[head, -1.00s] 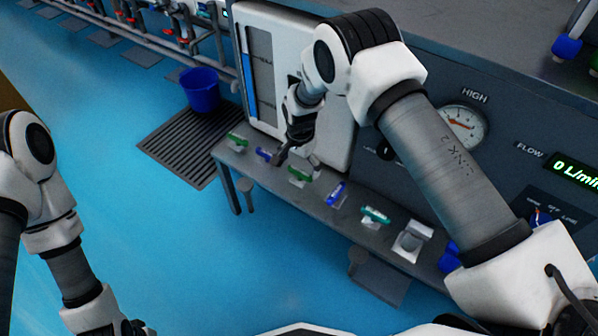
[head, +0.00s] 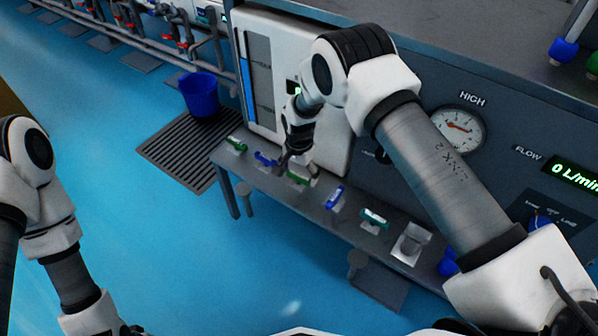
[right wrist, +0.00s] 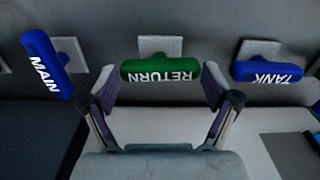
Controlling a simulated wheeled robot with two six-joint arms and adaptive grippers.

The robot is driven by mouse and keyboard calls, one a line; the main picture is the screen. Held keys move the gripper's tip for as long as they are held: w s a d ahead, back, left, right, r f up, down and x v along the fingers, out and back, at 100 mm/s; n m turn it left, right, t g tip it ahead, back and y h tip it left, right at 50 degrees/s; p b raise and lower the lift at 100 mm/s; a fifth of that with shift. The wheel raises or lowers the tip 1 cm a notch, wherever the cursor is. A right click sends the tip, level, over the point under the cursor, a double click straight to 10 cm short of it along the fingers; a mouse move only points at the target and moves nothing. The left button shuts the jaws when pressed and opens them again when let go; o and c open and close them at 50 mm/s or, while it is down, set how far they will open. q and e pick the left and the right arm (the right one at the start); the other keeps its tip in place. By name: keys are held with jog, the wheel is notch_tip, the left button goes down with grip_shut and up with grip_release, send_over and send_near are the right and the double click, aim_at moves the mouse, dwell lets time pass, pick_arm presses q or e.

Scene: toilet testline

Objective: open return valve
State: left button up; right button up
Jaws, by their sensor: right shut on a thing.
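The green return valve handle (right wrist: 160,70), labelled RETURN, is in the middle of the right wrist view and lies crosswise in front of its grey square mount. My right gripper (right wrist: 160,95) is shut on it, with one finger at each end of the handle.
A blue MAIN handle (right wrist: 46,65) stands steeply on the left and a blue TANK handle (right wrist: 268,71) lies crosswise on the right, both close by. More handles line the shelf. A blue bucket (head: 199,95) stands on a floor grate. A gauge (head: 459,129) is on the panel.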

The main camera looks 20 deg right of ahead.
jog(key=n+p, duration=0.1)
jog(key=n, duration=0.2)
jog(key=shift+n+p, duration=0.3)
jog(key=n+p, duration=0.1)
jog(key=n, duration=0.3)
jog(key=shift+n, duration=0.3)
jog(key=n+p, duration=0.1)
jog(key=n, duration=0.3)
jog(key=shift+n+p, duration=0.7)
jog(key=shift+n, duration=1.9)
jog(key=o, duration=0.9)
jog(key=shift+f, duration=0.1)
